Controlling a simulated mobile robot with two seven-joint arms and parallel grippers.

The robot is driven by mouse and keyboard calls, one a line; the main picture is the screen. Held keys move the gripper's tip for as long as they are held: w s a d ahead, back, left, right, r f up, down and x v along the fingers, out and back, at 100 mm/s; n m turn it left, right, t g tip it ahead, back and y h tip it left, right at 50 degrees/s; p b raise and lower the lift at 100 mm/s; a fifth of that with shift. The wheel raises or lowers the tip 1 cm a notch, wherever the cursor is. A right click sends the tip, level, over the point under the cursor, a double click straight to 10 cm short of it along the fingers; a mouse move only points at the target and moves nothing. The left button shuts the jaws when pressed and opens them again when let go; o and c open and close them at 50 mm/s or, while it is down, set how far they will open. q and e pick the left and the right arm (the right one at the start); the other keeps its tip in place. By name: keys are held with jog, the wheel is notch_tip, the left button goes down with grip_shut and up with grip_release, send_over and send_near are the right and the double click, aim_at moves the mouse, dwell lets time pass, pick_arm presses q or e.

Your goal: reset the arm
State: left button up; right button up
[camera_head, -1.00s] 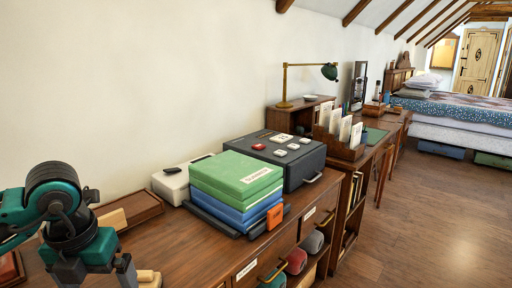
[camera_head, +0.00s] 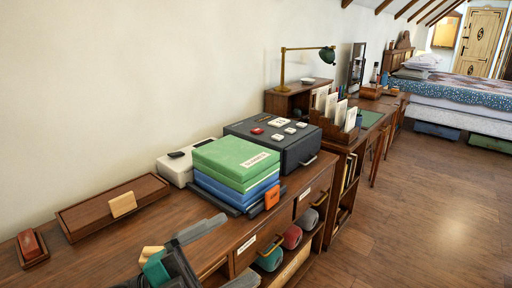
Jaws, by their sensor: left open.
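My left gripper (camera_head: 221,254) shows at the bottom of the head view, left of centre. Its teal and dark body is cut off by the lower edge. Its grey fingers point right and stand apart, with nothing seen between them. It is in front of the wooden dresser top (camera_head: 112,240), near the front edge. A small pale wooden piece (camera_head: 150,252) shows just behind the gripper, partly hidden by it. My right gripper is not in view.
A brown wooden tray (camera_head: 85,217) with a pale block (camera_head: 123,204) and a red object (camera_head: 30,244) lie at the left. Green and blue boxes (camera_head: 235,165) are stacked beside a dark case (camera_head: 262,135). A desk lamp (camera_head: 285,70) stands behind. Floor (camera_head: 420,220) at right is clear.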

pick_arm(q)
jog(key=w+a+f+n+t+y+p, duration=0.2)
jog(key=a+f+n+t+y, duration=0.7)
jog(key=f+n+y, duration=0.65)
jog(key=s+a+f+n+g+y+p, duration=0.1)
jog(key=s+a+f+n+g, duration=0.3)
jog(key=s+f, duration=0.6)
jog(key=n+g+y, duration=0.1)
jog(key=n+g, duration=0.1)
jog(key=n, duration=0.1)
jog(key=shift+n+y, duration=0.35)
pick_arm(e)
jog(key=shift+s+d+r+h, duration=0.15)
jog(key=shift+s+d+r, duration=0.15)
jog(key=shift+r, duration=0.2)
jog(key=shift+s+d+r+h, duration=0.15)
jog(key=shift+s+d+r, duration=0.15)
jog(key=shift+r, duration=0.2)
pick_arm(q)
jog(key=shift+w+r, duration=0.1)
jog(key=shift+c, duration=0.5)
